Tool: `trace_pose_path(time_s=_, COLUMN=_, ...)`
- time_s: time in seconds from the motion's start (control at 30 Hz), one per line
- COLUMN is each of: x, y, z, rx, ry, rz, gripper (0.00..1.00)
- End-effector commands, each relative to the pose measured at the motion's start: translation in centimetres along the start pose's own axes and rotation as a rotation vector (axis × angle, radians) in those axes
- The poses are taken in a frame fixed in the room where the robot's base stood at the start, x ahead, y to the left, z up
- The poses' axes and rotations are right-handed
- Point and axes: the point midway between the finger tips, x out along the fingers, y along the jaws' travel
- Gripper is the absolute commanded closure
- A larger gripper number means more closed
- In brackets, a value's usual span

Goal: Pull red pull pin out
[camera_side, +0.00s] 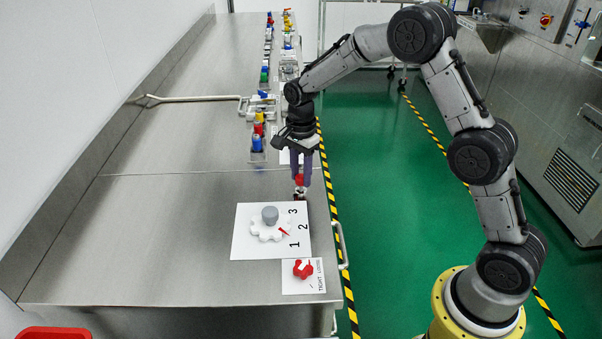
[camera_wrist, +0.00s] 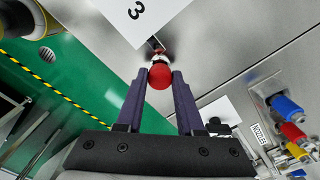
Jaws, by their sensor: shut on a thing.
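The red pull pin (camera_wrist: 160,75) shows as a round red knob in the wrist view, with a light metal collar behind it at the table. It also shows as a small red spot in the side view (camera_side: 299,181), near the table's right edge. My gripper (camera_wrist: 161,80) has its two dark purple fingers on either side of the red knob, shut on it. In the side view my gripper (camera_side: 300,172) points down at the knob. The fingers hide part of the pin there, and I cannot tell how far its shaft is out.
A white plate numbered 1, 2, 3 (camera_side: 243,247) carries a white toothed wheel (camera_side: 262,230) with a grey knob. A red knob (camera_side: 303,268) sits on a smaller card. Several coloured connectors (camera_side: 257,143) line the table behind my gripper.

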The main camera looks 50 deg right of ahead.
Motion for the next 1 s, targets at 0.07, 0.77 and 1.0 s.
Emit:
trace_pose_path(time_s=0.07, x=0.0, y=0.0, z=0.0, rx=0.000, ry=0.000, rz=0.000, gripper=1.00)
trace_pose_path(time_s=0.77, x=-2.3, y=0.0, z=0.0, rx=0.000, ry=0.000, rz=0.001, gripper=1.00)
trace_pose_path(time_s=1.0, x=-2.3, y=0.0, z=0.0, rx=0.000, ry=0.000, rz=-0.001, gripper=0.36)
